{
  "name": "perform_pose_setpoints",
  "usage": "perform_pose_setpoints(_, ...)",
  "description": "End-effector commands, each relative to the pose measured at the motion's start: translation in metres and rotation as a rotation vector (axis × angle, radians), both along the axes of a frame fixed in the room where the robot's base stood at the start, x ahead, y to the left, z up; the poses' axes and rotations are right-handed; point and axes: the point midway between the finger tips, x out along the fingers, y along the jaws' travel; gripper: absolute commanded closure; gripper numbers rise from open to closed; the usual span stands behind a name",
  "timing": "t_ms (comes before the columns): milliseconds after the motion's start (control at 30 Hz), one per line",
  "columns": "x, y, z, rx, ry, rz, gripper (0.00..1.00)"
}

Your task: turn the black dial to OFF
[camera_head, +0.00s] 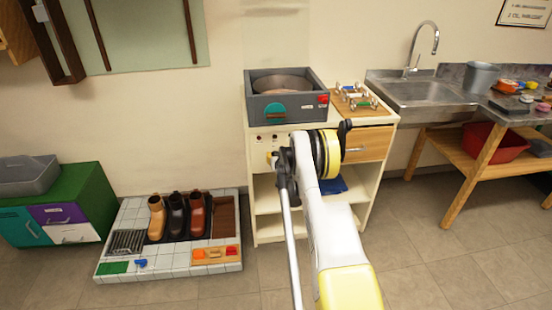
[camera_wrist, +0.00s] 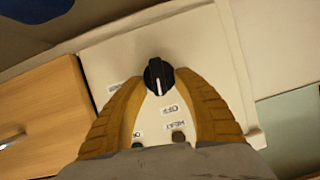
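The black dial (camera_wrist: 158,76) is on a cream panel, in the middle of the wrist view. Its white line runs straight up and down in that picture. An upside-down OFF label (camera_wrist: 168,109) lies below and slightly right of it. Another label (camera_wrist: 118,86), too blurred to read, is to the left. The yellow fingers of my gripper (camera_wrist: 160,76) lie on both sides of the dial and appear to touch it. In the head view my gripper (camera_head: 273,158) is at the front of the cream cabinet (camera_head: 248,185); there the dial is hidden.
Two small buttons (camera_wrist: 178,136) sit on the panel below the dial, close to my fingers. A wooden drawer (camera_wrist: 45,105) is at the left. In the head view a grey box with a pan (camera_head: 290,105) stands on the cabinet. The floor left of the cabinet holds a tiled tray (camera_head: 170,262) with boots.

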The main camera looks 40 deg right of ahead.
Motion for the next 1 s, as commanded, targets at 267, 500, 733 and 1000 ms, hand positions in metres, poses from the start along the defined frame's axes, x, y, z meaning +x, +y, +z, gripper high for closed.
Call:
perform_pose_setpoints(267, -0.0002, 0.0001, 0.0001, 0.000, 0.000, 0.000, 1.00)
perform_pose_setpoints(500, 0.0006, 0.0013, -0.0001, -0.032, 0.021, 0.001, 1.00)
perform_pose_setpoints(733, 0.0007, 0.0017, -0.0002, -0.118, 0.073, 0.000, 1.00)
perform_pose_setpoints(1000, 0.0006, 0.0015, -0.0002, -0.121, 0.076, 0.000, 1.00)
